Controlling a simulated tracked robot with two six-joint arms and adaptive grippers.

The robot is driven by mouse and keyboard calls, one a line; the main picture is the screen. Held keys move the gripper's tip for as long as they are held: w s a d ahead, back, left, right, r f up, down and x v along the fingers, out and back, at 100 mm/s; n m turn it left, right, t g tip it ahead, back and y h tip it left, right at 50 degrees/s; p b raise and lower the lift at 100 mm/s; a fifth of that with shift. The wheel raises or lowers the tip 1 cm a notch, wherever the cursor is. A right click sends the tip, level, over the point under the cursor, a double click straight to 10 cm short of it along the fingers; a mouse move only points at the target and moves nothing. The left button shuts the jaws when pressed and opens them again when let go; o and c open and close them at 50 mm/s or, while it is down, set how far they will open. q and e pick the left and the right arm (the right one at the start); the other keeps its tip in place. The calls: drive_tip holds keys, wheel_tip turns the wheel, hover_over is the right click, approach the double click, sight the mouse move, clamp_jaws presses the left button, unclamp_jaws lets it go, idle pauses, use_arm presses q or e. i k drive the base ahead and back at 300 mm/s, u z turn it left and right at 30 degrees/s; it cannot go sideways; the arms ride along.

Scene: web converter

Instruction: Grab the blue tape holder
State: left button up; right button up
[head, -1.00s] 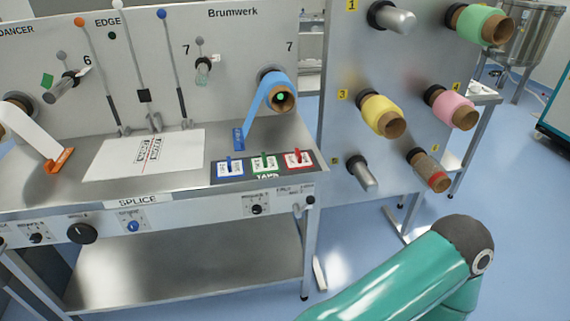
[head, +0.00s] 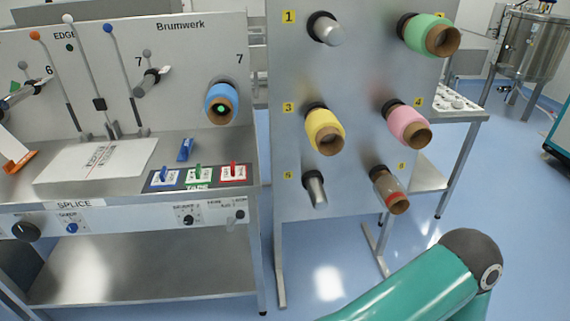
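The tape tray (head: 242,183) lies at the right front edge of the splice table. In it sit three white tape holders with coloured grips: the blue tape holder (head: 167,178) at the left, a green one (head: 198,175) in the middle and a red one (head: 233,173) at the right. Neither gripper is in view. Only a teal link of one of my arms shows at the bottom right, well apart from the tray.
A separate blue clamp (head: 185,150) stands behind the tray, below a blue roll (head: 221,103) on its spindle. A white sheet (head: 97,161) lies left of the tray. A grey panel (head: 362,60) with several coloured rolls stands to the right.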

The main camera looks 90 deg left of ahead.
sight(165, 177)
drive_tip(key=z, duration=0.35)
drive_tip(key=i, duration=0.2)
drive_tip(key=u, duration=2.5)
drive_tip(key=i, duration=0.2)
drive_tip(key=u, duration=2)
drive_tip(key=k, duration=0.5)
drive_tip(key=u, duration=0.4)
drive_tip(key=i, duration=1.6)
drive_tip(key=z, duration=0.4)
